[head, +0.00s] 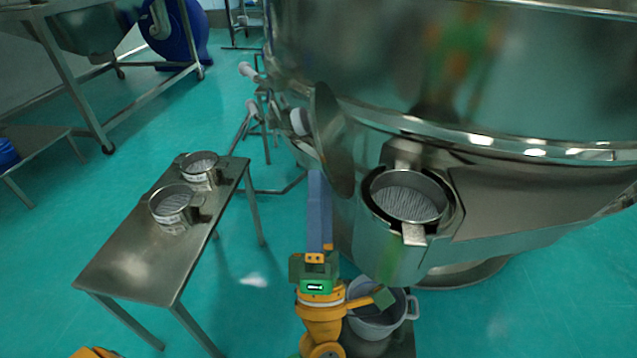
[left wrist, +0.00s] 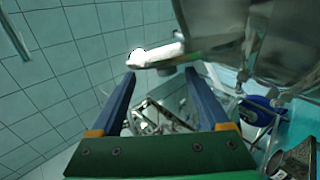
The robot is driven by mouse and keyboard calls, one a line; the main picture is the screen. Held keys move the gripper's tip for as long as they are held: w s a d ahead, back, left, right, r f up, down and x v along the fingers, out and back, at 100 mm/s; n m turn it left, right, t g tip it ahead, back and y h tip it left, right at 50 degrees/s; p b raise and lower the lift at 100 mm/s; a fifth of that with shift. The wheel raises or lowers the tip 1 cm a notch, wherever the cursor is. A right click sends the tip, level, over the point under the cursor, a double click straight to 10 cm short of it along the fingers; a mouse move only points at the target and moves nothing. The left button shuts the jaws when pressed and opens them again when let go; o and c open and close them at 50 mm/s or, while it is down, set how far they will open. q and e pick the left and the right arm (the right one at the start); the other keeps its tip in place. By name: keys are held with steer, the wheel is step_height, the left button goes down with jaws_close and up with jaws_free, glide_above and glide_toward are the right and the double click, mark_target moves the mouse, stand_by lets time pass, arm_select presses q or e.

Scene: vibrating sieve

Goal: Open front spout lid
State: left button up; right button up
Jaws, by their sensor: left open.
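The large steel sieve machine (head: 400,75) fills the upper right of the head view. Its round front spout (head: 450,215) is uncovered and holds a mesh sieve (head: 405,202). A round steel disc, apparently the lid (head: 333,140), stands steeply tilted to the left of the spout, seen nearly edge-on. My left gripper (head: 318,178) is below the disc with its blue fingers pointing up and away. In the left wrist view the fingers (left wrist: 160,74) are open and apart. A white handle (left wrist: 153,56) shows near and beyond the fingertips; contact cannot be told.
A steel bench (head: 135,265) with two round sieves (head: 172,205) stands to the left. A grey pot (head: 372,318) stands under the spout, beside my left gripper. White-ended rods (head: 252,107) stick out beyond the disc. Green floor is free between bench and machine.

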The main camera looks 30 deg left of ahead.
arm_select(q)
steer(key=d+b+v, duration=0.1)
steer(key=b+v, duration=0.2)
steer(key=v, duration=0.3)
steer(key=shift+w+r, duration=0.1)
steer(key=shift+w, duration=0.05)
